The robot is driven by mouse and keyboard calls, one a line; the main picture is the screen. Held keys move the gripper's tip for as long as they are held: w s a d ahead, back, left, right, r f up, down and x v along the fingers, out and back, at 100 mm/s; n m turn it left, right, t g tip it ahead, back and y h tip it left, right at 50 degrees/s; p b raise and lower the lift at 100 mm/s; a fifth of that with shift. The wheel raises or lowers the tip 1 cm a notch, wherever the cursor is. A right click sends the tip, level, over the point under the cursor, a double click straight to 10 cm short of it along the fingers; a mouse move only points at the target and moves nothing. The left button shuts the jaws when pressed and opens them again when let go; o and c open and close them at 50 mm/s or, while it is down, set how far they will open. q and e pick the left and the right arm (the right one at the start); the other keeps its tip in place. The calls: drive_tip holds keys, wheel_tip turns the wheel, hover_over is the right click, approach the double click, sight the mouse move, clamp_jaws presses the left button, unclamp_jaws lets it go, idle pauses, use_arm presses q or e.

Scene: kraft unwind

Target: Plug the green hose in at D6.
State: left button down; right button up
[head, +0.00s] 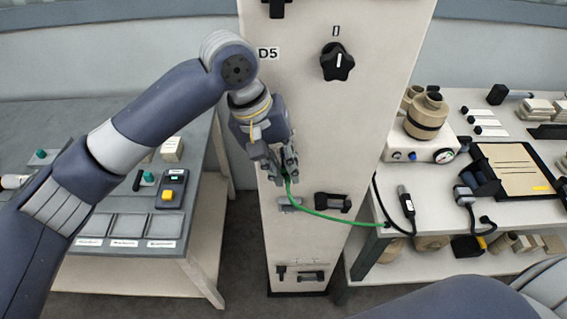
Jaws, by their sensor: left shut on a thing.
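The green hose (335,217) runs in a curve from my left gripper (284,172) to the edge of the right-hand table. My left gripper is shut on the upper end of the green hose, in front of the pale column (295,100). The fingers cover the hose's tip, so I cannot tell whether it touches the column. I can read no D6 label. A small grey fitting (290,204) is on the column just below the fingers. My right gripper is not in view.
A black knob (337,62) and a dark fitting (333,203) stick out from the column. The left table (100,275) holds trays and a yellow-buttoned device (171,189).

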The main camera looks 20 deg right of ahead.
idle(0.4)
use_arm(q)
drive_tip(key=c, duration=1.4)
unclamp_jaws()
drive_tip(key=shift+c, duration=0.2)
drive_tip(key=shift+r, duration=0.1)
drive_tip(key=v, duration=1.1)
drive_tip(key=shift+r, duration=0.35)
drive_tip(key=shift+a, duration=0.15)
